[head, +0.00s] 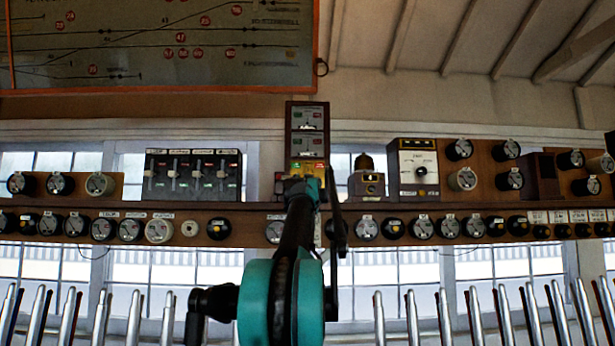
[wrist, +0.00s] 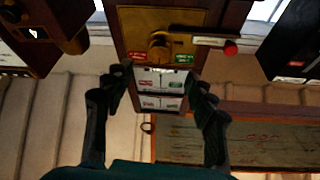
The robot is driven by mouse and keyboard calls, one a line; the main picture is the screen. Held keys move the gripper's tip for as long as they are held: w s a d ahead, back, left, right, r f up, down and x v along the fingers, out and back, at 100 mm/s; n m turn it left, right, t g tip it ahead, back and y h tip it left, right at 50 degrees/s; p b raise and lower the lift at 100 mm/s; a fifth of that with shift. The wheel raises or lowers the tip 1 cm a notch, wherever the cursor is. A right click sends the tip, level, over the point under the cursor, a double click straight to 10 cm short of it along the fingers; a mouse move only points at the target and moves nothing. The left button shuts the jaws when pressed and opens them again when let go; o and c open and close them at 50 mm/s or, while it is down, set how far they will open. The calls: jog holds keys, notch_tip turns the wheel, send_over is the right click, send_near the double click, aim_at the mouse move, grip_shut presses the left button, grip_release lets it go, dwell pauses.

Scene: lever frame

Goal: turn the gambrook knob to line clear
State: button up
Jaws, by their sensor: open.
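A tall wooden instrument (head: 308,128) stands on the shelf with two small displays one above the other. In the wrist view it has a brass plate (wrist: 135,20) carrying a brass knob (wrist: 158,46), between a red label (wrist: 136,56) and a green label (wrist: 183,58). No lettering is readable, so I cannot confirm the gambrook name. My gripper (wrist: 157,76) is open, its dark fingers on either side of the instrument in the picture, apart from the knob. In the head view my arm hides the instrument's lower part.
Several round dials line the shelf (head: 100,207), above metal levers (head: 412,318). A framed track diagram (head: 160,45) hangs above.

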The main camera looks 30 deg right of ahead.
jog(key=x, duration=0.9)
jog(key=shift+w+d, duration=0.15)
jog(key=shift+w, duration=0.05)
jog(key=shift+c, duration=0.5)
jog(key=c, duration=1.1)
jog(key=shift+o, duration=0.2)
jog(key=shift+n, duration=0.3)
jog(key=n+y, duration=0.2)
jog(key=n, duration=0.1)
jog(key=n+t+y, duration=0.1)
jog(key=n+y, duration=0.1)
jog(key=n, duration=0.2)
jog(key=n+t+y, duration=0.1)
jog(key=n, duration=0.3)
jog(key=shift+s+d+r+y, duration=0.1)
jog(key=shift+s+d+y, duration=0.15)
jog(key=shift+y, duration=0.15)
jog(key=shift+w+n, duration=0.1)
jog(key=shift+n, duration=0.6)
